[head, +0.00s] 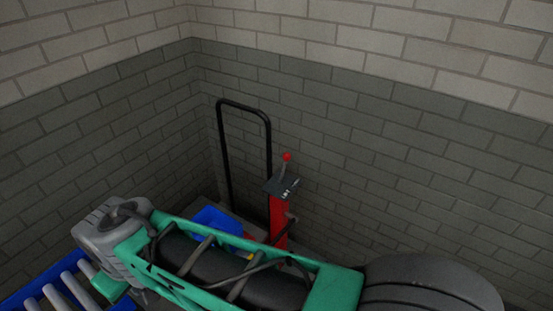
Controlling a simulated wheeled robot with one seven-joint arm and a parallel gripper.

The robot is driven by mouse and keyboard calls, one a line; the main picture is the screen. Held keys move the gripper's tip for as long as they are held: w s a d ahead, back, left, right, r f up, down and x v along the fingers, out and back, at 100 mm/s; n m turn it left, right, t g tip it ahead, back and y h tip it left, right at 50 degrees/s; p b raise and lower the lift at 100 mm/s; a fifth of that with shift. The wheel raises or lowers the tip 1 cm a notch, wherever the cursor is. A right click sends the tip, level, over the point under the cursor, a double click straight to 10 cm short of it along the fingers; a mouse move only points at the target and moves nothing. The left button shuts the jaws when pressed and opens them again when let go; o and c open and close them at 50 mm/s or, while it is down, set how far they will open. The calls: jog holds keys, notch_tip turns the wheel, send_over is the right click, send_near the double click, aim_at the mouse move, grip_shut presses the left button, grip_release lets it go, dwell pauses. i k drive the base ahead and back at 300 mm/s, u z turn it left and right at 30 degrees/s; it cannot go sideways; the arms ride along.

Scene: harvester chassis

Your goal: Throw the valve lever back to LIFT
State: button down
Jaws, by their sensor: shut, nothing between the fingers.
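The valve lever (285,167) is a thin stem with a red ball knob, standing up from a dark plate (279,186) and leaning slightly right. White lettering on the plate's right part appears to read LIFT, but it is small. The plate tops a red post (279,215) near the corner of the room. My green and grey arm crosses the foreground below the lever and hides the post's foot. My gripper's fingers do not show in the head view. Nothing of mine is seen touching the lever.
A black tubular hoop handle (244,105) stands left of the post, close to the wall. A blue object (217,218) lies low behind my arm. A blue-framed roller rack (60,284) is at bottom left. Brick walls close off the back; space right of the lever looks clear.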

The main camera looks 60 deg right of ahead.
aim_at(287, 157)
jog(key=k, duration=0.7)
jog(key=z, duration=0.8)
jog(key=i, duration=0.5)
